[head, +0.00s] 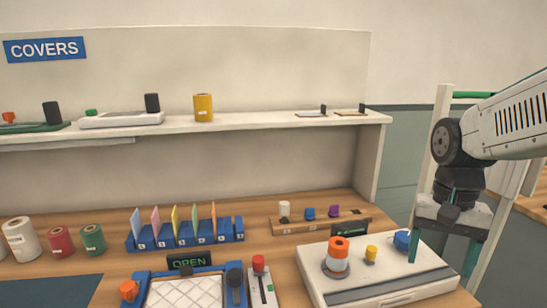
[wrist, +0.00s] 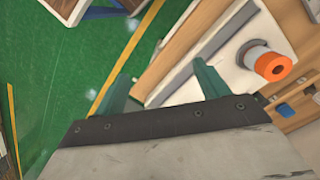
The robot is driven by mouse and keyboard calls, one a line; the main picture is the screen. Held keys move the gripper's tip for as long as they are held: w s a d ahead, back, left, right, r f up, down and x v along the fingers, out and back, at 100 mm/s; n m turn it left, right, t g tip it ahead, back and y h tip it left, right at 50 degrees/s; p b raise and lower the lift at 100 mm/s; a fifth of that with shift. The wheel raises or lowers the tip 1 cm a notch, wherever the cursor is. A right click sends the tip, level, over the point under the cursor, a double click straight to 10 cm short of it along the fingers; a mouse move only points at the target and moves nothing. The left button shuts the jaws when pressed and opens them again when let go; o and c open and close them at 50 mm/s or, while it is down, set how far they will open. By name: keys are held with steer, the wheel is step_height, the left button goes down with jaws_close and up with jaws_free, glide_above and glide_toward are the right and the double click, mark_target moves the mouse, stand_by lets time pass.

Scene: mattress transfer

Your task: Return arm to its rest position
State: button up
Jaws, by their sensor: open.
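My gripper (head: 442,252) is at the right in the head view, pointing down with its two green fingers apart and nothing between them. It is over or beside the right end of a white box-shaped unit (head: 400,288); its exact height above it is unclear. In the wrist view my gripper (wrist: 165,86) shows the two fingers spread, with the edge of the white unit and green floor beyond. An orange and white cylinder (head: 338,256) stands on the unit and also shows in the wrist view (wrist: 272,66). A blue knob (head: 404,240) is close to the left finger.
A shelf (head: 250,122) with a yellow roll (head: 203,107) runs along the back. A blue tray with a quilted white pad (head: 186,293), an OPEN sign (head: 190,262) and a blue card rack (head: 185,236) occupy the bench. A light upright frame (head: 436,140) stands behind my arm.

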steer(key=s+a+r+n+t, duration=0.1)
steer(key=s+n, duration=0.1)
steer(key=s, duration=0.5)
steer(key=s+a+r+n+t, duration=0.1)
steer(key=s+a+n, duration=0.1)
steer(key=s, duration=0.4)
steer(key=shift+s+a+n+t, duration=0.25)
steer(key=shift+s+n+t, duration=0.1)
steer(key=shift+n, duration=0.45)
stand_by(0.9)
